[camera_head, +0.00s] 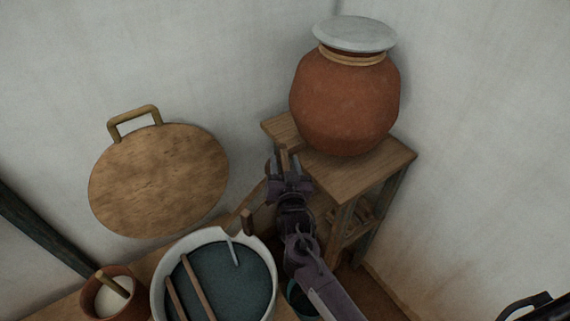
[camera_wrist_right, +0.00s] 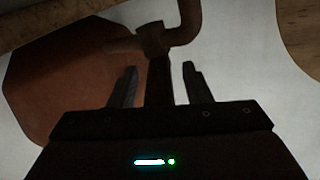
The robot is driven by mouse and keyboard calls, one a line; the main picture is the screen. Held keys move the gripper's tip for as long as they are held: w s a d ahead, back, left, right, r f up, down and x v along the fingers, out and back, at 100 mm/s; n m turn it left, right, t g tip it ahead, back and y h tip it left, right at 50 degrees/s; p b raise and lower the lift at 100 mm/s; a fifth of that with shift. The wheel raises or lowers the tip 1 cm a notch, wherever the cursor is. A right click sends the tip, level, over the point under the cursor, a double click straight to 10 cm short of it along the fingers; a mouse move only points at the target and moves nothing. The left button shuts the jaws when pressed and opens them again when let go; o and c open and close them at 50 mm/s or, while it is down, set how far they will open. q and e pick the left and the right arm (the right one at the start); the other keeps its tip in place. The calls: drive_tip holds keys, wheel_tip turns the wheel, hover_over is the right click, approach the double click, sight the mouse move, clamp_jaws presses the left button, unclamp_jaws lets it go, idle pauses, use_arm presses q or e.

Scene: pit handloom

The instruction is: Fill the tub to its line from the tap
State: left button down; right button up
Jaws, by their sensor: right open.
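My right gripper (camera_head: 284,160) is in front of the wooden stand, below and left of the large clay jar (camera_head: 345,100). It is open. In the right wrist view its two fingers (camera_wrist_right: 160,85) stand on either side of the dark stem of a tap (camera_wrist_right: 153,40), with a curved pipe above; I cannot tell whether they touch it. A white-rimmed tub (camera_head: 159,284) with dark blue-teal contents stands at the lower middle. Two wooden sticks and a pale strip show inside it; no fill line is clear. My left gripper is not in view.
The jar wears a pale lid (camera_head: 355,34) and sits on a wooden stand (camera_head: 350,178). A round wooden board (camera_head: 160,180) leans on the wall. A small clay pot (camera_head: 125,308) is left of the tub. A teal vessel (camera_head: 300,302) is partly hidden behind my right arm.

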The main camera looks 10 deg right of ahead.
drive_tip(key=shift+s+f, duration=0.15)
drive_tip(key=shift+s, duration=0.2)
drive_tip(key=s+a+b, duration=0.1)
drive_tip(key=s+b, duration=0.1)
drive_tip(key=s, duration=0.5)
idle(1.1)
drive_tip(key=w+n+b, duration=0.1)
drive_tip(key=w+b, duration=0.1)
drive_tip(key=b, duration=0.2)
drive_tip(key=w+n+b, duration=0.2)
drive_tip(key=b, duration=0.2)
drive_tip(key=w+d+n+b, duration=0.1)
drive_tip(key=w+b, duration=0.1)
drive_tip(key=b, duration=0.2)
drive_tip(key=shift+r+n+b, duration=0.2)
drive_tip(key=shift+n+b, duration=0.1)
